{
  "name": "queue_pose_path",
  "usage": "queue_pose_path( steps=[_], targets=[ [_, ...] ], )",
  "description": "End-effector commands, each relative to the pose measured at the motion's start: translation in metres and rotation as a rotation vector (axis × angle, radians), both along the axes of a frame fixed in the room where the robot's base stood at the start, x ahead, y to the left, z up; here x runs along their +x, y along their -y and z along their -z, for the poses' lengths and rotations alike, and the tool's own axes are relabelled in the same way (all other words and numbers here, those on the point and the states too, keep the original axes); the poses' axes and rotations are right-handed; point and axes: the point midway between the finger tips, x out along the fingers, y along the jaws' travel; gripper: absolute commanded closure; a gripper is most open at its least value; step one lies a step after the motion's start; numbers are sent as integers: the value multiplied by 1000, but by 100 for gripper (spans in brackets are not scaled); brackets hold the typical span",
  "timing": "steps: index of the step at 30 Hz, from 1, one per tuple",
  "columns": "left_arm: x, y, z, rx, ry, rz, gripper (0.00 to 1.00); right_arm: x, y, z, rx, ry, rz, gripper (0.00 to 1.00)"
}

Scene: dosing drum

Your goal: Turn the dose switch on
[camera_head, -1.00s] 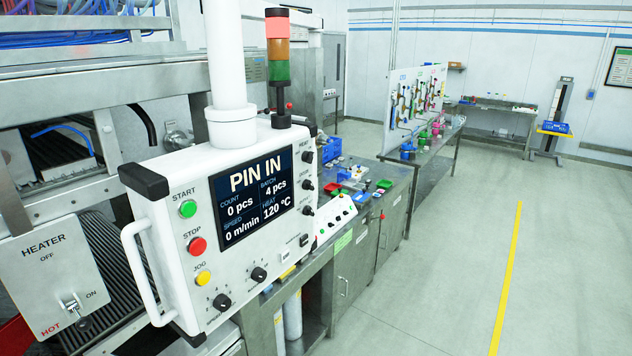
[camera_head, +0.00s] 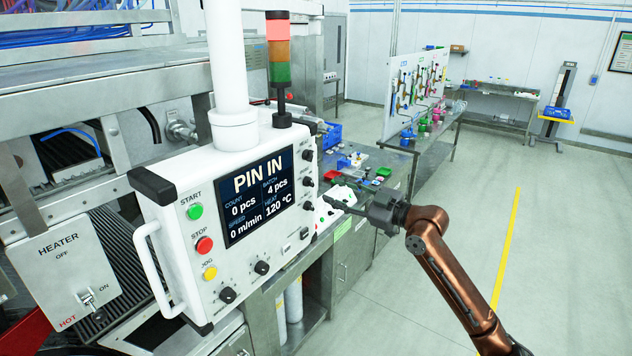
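No label reading "dose" is legible. The white control panel (camera_head: 165,215) shows PIN IN on its screen (camera_head: 257,195). Dark knobs, one of them the upper side knob (camera_head: 308,155), line its right edge, and two more sit along the bottom. A low white box (camera_head: 343,193) with small controls stands behind the panel on the bench. My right gripper (camera_head: 332,204) reaches in front of this box and hides part of it. Its fingers are seen edge-on, so their opening is unclear. My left gripper is not in view.
A HEATER box (camera_head: 64,270) with a toggle is at the left. A white handle (camera_head: 150,268) sticks out from the panel. A signal tower (camera_head: 279,65) rises behind it. Small coloured parts lie on the bench beyond. The floor (camera_head: 420,290) at right is clear.

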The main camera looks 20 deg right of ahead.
Motion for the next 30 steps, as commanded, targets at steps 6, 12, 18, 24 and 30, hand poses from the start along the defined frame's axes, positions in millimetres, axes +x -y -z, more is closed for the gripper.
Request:
queue_pose_path(
  steps=[6,12,18,24,30],
  targets=[
    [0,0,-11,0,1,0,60,18,-19,-5,-2,3,-8,62],
    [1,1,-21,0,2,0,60,43,-37,-5,1,2,-6,62],
    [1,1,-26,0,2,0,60,58,-48,-2,-1,2,-5,62],
    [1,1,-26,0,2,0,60,60,-49,-2,-2,3,-4,62],
    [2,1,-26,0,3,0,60,59,-49,-1,-2,2,-4,68]
  ],
)
